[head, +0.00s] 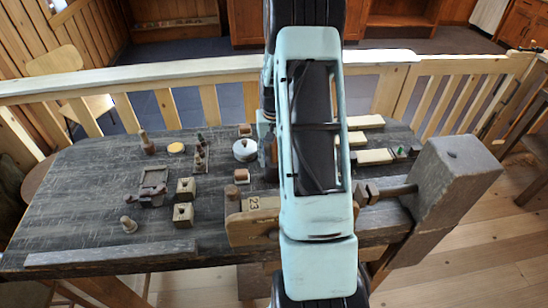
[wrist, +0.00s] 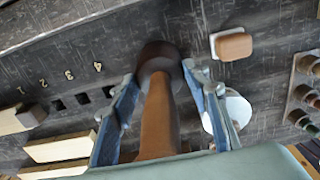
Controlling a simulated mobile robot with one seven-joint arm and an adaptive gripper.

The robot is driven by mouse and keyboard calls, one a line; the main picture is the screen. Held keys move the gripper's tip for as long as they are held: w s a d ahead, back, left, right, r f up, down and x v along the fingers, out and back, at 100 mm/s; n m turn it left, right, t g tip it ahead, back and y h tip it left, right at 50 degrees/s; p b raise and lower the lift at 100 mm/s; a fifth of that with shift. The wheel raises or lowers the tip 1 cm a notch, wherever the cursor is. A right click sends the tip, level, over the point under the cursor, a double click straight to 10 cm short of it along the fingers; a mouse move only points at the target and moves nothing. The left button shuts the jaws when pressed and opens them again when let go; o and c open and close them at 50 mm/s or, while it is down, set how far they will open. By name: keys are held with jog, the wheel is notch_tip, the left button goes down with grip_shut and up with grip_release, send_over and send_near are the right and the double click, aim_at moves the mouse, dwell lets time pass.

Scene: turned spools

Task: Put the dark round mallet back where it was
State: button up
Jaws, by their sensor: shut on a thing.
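The dark round mallet shows in the wrist view with a dark round head (wrist: 160,55) and a brown wooden handle (wrist: 157,120). My gripper (wrist: 158,85) has its fingers on either side of the handle, just below the head, and is shut on it. The head points toward the top of the picture, over the dark bench top. I cannot tell whether it touches the bench. In the head view my own arm covers most of the mallet and gripper.
Several square holes (wrist: 83,98) lie beside painted numbers, left of the mallet. Pale blocks (wrist: 60,147) lie nearby. A wooden vise (head: 450,180) fills the bench's right end.

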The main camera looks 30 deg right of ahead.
jog(key=o, duration=1.6)
jog(key=shift+c, duration=0.2)
notch_tip(320, 180, up, 12)
jog(key=shift+r+b, duration=0.15)
jog(key=shift+b, duration=0.25)
